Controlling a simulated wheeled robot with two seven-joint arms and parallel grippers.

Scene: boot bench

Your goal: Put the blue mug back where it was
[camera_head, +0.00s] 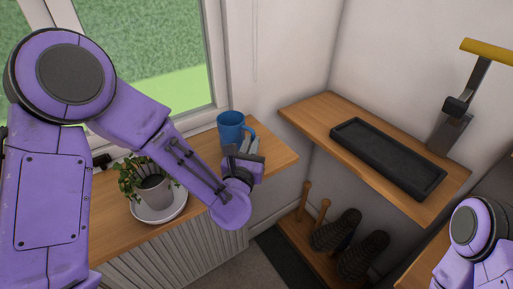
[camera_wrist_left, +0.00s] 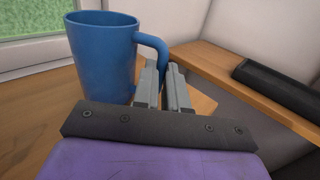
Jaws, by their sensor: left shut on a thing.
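The blue mug (camera_head: 230,128) is upright at the right end of the wooden window sill, below the window. It also shows in the left wrist view (camera_wrist_left: 102,60), with its handle pointing right. My left gripper (camera_head: 243,150) is shut on the mug's handle, its two grey fingers (camera_wrist_left: 169,88) on either side of the handle. The mug's base is partly hidden, so I cannot tell whether it touches the sill. Of my right arm, only a purple part shows at the lower right; its gripper is out of view.
A potted plant (camera_head: 153,188) on a white saucer (camera_head: 161,210) stands on the sill (camera_head: 106,234), beneath my left forearm. A wooden shelf (camera_head: 310,107) on the right holds a black tray (camera_head: 388,157). Boots (camera_head: 335,231) and wooden pegs stand below. A yellow-handled tool (camera_head: 466,98) is at the upper right.

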